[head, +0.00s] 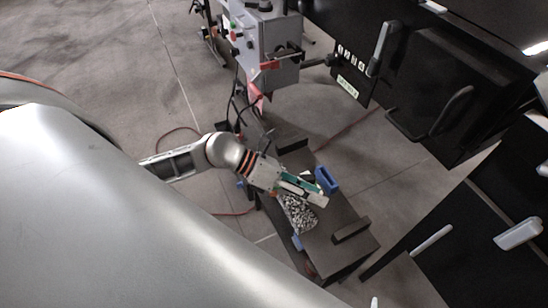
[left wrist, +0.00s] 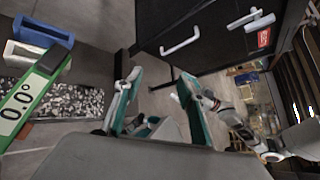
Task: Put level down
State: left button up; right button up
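The level is a green bar with a white display reading 0.0° (left wrist: 18,108), seen close at the left of the left wrist view. It lies beside my left gripper's fingers, over or on a black-and-white speckled block (left wrist: 62,100); whether they touch is unclear. My left gripper (left wrist: 162,105) has its two teal-padded fingers apart, with only floor and background between them. In the head view my left gripper (head: 307,190) is low over the dark bench, near the speckled block (head: 298,213). An arm at the right of the left wrist view appears to be my right one; its fingers are not clear.
The dark bench (head: 335,210) carries a blue block (head: 326,180) and a dark raised bar (head: 350,230). A grey control box (head: 268,45) stands behind. Black cabinets with handles (head: 430,115) crowd the right. Open concrete floor is at upper left.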

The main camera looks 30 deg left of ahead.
pick_arm(q)
notch_tip(320, 180, up, 4)
jog(key=d+n+t+h, duration=0.2)
jog(key=d+n+t, duration=0.15)
jog(key=n, duration=0.35)
jog(key=a+f+n+t+y, duration=0.3)
jog(key=a+f+n+y, duration=0.25)
jog(key=n, duration=0.65)
jog(key=a+f+n+t+y, duration=0.4)
jog(key=f+n, duration=0.3)
jog(key=n, duration=0.5)
jog(key=s+f+n+g+y, duration=0.2)
jog(key=s+f+n+g, duration=0.2)
jog(key=s+f+n, duration=0.2)
notch_tip(320, 180, down, 2)
jog(key=shift+s+f, duration=0.1)
jog(key=shift+s, duration=1)
jog(key=shift+a, duration=0.1)
